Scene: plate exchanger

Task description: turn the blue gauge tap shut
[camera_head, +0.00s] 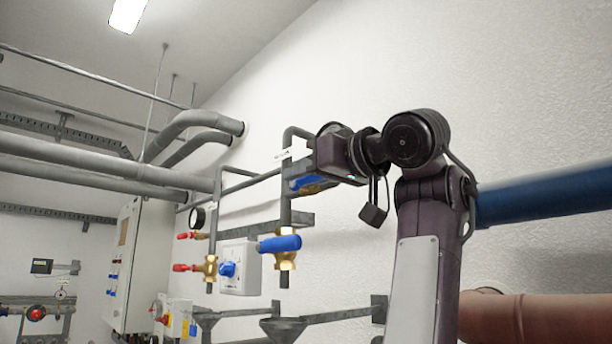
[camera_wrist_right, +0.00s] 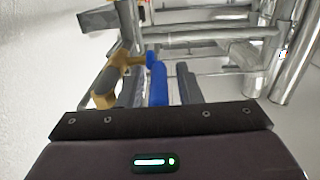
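A blue tap handle (camera_head: 306,183) with brass beside it shows just under my right gripper (camera_head: 290,170) in the head view, partly hidden by it. In the right wrist view the blue handle (camera_wrist_right: 158,84) lies between my two dark fingers (camera_wrist_right: 160,86), with a narrow gap seeming to show on each side. The brass fitting (camera_wrist_right: 106,82) is to the left of the fingers there. The gripper looks open around the handle; contact cannot be told. A gauge for this tap is not visible. My left gripper is not in view.
Below is another blue-handled tap (camera_head: 280,243) on a brass valve. A white box with a blue knob (camera_head: 228,269), red-handled taps (camera_head: 184,268) and a round gauge (camera_head: 197,217) are to its left. A grey funnel (camera_head: 284,328) is underneath. A blue pipe (camera_head: 550,193) runs at right.

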